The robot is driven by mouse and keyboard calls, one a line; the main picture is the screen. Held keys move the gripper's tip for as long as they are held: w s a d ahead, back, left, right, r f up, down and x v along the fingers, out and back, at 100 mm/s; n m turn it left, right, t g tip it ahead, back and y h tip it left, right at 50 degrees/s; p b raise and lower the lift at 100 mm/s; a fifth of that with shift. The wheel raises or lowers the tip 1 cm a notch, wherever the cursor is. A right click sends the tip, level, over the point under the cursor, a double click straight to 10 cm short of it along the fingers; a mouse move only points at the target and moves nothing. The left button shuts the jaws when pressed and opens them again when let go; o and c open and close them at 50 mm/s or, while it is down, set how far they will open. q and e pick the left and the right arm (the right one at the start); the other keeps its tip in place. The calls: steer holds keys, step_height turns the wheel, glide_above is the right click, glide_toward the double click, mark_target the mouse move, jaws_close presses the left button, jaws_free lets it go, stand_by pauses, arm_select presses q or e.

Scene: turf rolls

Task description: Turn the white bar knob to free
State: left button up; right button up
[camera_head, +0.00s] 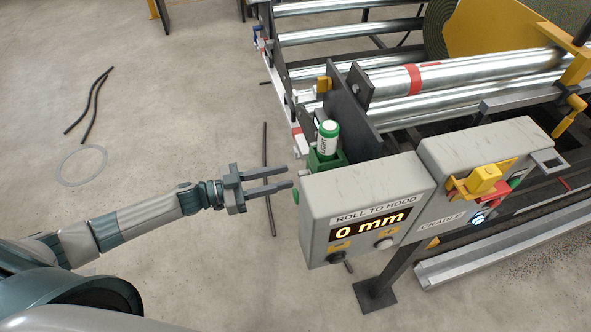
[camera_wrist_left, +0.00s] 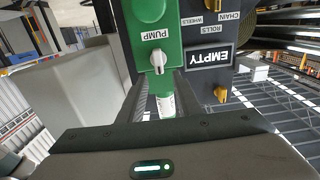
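The white bar knob (camera_wrist_left: 157,61) sits on a green panel (camera_wrist_left: 171,22) beside an upside-down PUMP label in the left wrist view. It lies just beyond my left fingertips, apart from them as far as I can tell. I cannot make out this knob in the head view. My left gripper (camera_head: 287,178) is open and empty, left of the grey ROLL TO HOOD box (camera_head: 364,185). In the wrist view its two dark fingers (camera_wrist_left: 164,82) point toward the panel. My right gripper is not in view.
A dark panel with an EMPTY sign (camera_wrist_left: 209,58) and yellow knobs (camera_wrist_left: 220,94) adjoins the green panel. Steel rollers (camera_head: 480,72) lie behind. The floor on the left is mostly clear.

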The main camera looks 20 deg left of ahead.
arm_select(q)
steer(key=shift+p+x, duration=0.5)
steer(key=shift+x, duration=1.9)
steer(key=shift+c, duration=0.3)
jaws_close()
